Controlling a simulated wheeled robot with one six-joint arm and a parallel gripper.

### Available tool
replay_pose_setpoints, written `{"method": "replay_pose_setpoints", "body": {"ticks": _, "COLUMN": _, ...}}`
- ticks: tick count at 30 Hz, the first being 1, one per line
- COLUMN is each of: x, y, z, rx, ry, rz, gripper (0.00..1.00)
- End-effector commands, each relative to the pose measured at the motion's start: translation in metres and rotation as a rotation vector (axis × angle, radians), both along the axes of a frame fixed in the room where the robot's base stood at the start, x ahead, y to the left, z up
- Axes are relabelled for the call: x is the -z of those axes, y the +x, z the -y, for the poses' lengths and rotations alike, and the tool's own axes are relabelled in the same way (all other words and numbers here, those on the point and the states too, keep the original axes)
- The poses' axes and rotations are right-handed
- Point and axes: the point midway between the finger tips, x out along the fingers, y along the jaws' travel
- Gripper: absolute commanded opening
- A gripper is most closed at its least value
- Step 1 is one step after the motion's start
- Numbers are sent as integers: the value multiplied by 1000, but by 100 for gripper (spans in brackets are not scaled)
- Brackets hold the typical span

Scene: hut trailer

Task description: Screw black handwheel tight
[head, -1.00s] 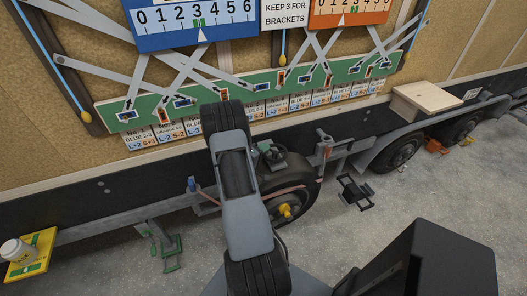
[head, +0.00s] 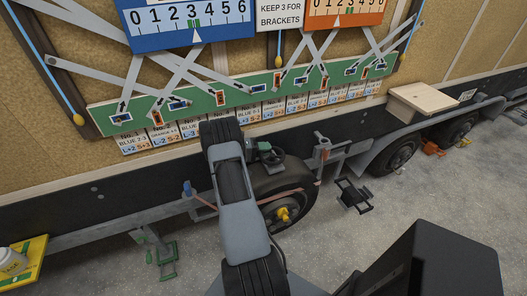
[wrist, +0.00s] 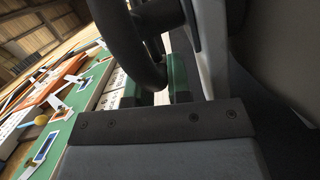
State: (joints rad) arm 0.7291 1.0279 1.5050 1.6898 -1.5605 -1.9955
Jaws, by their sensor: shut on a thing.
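The black handwheel (head: 268,153) sits just right of my arm in the head view, above the trailer's tyre and beside a small green part (head: 264,146). My arm partly covers this area and hides my gripper there. In the wrist view, the dark curved rim of the handwheel (wrist: 132,45) rises at the top, close in front of my gripper (wrist: 160,112). My gripper is shut on the handwheel; the contact itself is mostly hidden.
A tyre with a yellow hub (head: 283,214) is below the handwheel. A post with an orange-brown fitting (head: 323,150) stands to its right, and a black step-like bracket (head: 356,194) lies lower. A green board (head: 205,108) hangs above. Open grey floor lies in front.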

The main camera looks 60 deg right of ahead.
Motion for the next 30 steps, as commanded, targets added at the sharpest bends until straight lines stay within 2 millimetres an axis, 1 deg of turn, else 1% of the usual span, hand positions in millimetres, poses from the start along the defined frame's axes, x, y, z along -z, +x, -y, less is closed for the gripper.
{"method": "replay_pose_setpoints", "body": {"ticks": 1, "x": 2, "y": 0, "z": 0, "rx": 7, "ry": 2, "rz": 1, "gripper": 0}}
{"method": "replay_pose_setpoints", "body": {"ticks": 17, "x": 2, "y": 0, "z": 1, "rx": 28, "ry": 2, "rz": 0, "gripper": 0}}
{"method": "replay_pose_setpoints", "body": {"ticks": 18, "x": 2, "y": 0, "z": 1, "rx": 28, "ry": 2, "rz": 0, "gripper": 22}}
{"method": "replay_pose_setpoints", "body": {"ticks": 20, "x": 2, "y": -1, "z": 1, "rx": 28, "ry": 2, "rz": 0, "gripper": 27}}
{"method": "replay_pose_setpoints", "body": {"ticks": 27, "x": 0, "y": -1, "z": 2, "rx": 30, "ry": 1, "rz": 0, "gripper": 27}}
{"method": "replay_pose_setpoints", "body": {"ticks": 30, "x": -5, "y": -1, "z": 2, "rx": 30, "ry": 0, "rz": 1, "gripper": 27}}
